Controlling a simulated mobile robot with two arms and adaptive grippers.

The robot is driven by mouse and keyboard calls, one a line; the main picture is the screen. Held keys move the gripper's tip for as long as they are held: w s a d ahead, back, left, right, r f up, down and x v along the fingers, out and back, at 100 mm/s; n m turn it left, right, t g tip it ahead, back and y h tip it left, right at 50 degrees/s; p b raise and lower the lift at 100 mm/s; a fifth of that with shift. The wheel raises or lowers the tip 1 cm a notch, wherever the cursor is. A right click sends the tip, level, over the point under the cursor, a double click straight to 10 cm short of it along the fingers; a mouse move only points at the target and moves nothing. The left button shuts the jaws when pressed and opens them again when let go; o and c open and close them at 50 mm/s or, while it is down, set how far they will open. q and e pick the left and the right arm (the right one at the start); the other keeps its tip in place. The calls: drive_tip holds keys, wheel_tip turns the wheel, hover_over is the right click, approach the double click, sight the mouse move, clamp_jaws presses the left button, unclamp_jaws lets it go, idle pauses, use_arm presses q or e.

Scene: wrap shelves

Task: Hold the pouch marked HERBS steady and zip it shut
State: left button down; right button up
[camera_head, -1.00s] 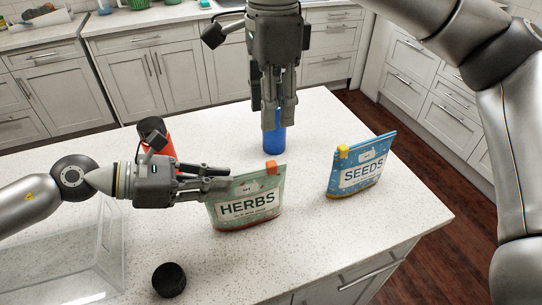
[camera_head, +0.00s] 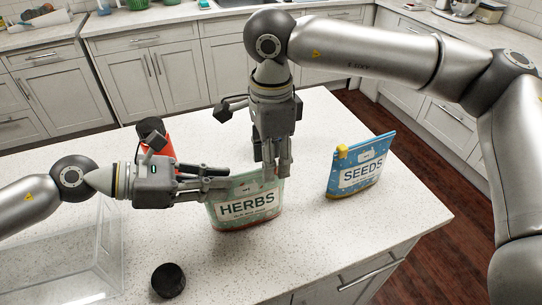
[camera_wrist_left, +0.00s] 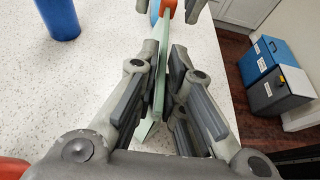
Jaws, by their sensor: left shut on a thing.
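The green HERBS pouch (camera_head: 247,207) stands upright on the white counter. My left gripper (camera_head: 222,183) is shut on its upper left edge; the left wrist view shows the pouch's thin edge (camera_wrist_left: 160,75) between the fingers. My right gripper (camera_head: 275,170) points down at the pouch's top right corner. The orange zip slider (camera_wrist_left: 165,8) shows at the top of the left wrist view, with a right finger on each side and apparent gaps. In the head view the right fingers hide the slider.
A blue SEEDS pouch (camera_head: 358,172) with a yellow slider stands to the right. A black round lid (camera_head: 168,280) lies in front. A clear bin (camera_head: 108,250) is at left. A blue cylinder (camera_wrist_left: 58,18) stands behind.

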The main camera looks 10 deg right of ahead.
clamp_jaws()
drive_tip(key=shift+s+a, duration=0.2)
drive_tip(key=shift+a, duration=2)
drive_tip(key=shift+d, duration=0.1)
unclamp_jaws()
